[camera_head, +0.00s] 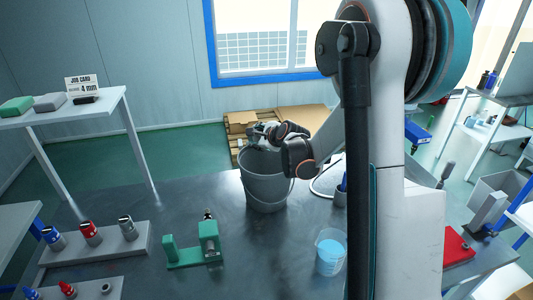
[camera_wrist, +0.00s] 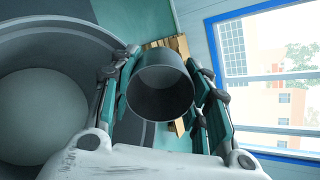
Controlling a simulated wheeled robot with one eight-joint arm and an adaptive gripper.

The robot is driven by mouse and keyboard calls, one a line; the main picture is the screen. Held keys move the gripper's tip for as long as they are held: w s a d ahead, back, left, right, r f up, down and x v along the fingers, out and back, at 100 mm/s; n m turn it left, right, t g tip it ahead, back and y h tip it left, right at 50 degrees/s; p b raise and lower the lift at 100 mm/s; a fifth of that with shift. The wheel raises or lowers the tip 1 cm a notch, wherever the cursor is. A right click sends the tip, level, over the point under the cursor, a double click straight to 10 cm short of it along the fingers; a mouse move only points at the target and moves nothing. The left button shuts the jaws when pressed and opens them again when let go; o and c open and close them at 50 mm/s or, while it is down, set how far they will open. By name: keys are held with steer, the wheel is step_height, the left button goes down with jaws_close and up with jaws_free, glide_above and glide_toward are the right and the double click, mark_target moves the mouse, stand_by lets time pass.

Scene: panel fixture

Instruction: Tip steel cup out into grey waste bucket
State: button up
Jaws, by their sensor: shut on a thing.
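The grey waste bucket (camera_head: 266,188) stands upright on the dark bench in the head view. In the wrist view its wide rim and pale inside (camera_wrist: 40,115) fill the left side. My gripper (camera_head: 262,134) is above the bucket's far rim in the head view. In the wrist view my gripper (camera_wrist: 163,95) is shut on the steel cup (camera_wrist: 161,88), with a finger on each side. The cup's round mouth faces the wrist camera, and its inside looks dark with no clear contents. The cup is beside the bucket's opening in that view. Its exact tilt is hard to tell.
A green stand (camera_head: 195,250) is in front of the bucket. A clear beaker of blue liquid (camera_head: 330,252) stands to the right. A grey rack (camera_head: 97,246) with several small containers is at left. Wooden pallets (camera_head: 240,120) lie behind, below the window.

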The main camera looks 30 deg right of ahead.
steer(key=shift+w+g+p, duration=0.15)
steer(key=shift+g+p, duration=0.5)
steer(key=shift+g, duration=0.15)
steer(key=shift+r+g+p, duration=0.5)
steer(key=shift+g+p, duration=0.1)
steer(key=shift+p, duration=0.35)
steer(key=shift+w+f+g+p, duration=0.3)
steer(key=shift+g+p, duration=0.15)
steer(key=shift+g, duration=0.35)
steer(key=w+r+g+p, duration=0.1)
steer(key=w+g+p, duration=0.2)
steer(key=shift+r+g, duration=0.3)
steer(key=shift+r, duration=0.05)
steer(key=w+g, duration=0.1)
steer(key=g, duration=0.1)
steer(key=w+f+g+p, duration=0.1)
steer(key=g, duration=0.1)
steer(key=shift+w+d+f, duration=0.1)
steer(key=shift+w+f, duration=0.1)
steer(key=shift+w, duration=0.2)
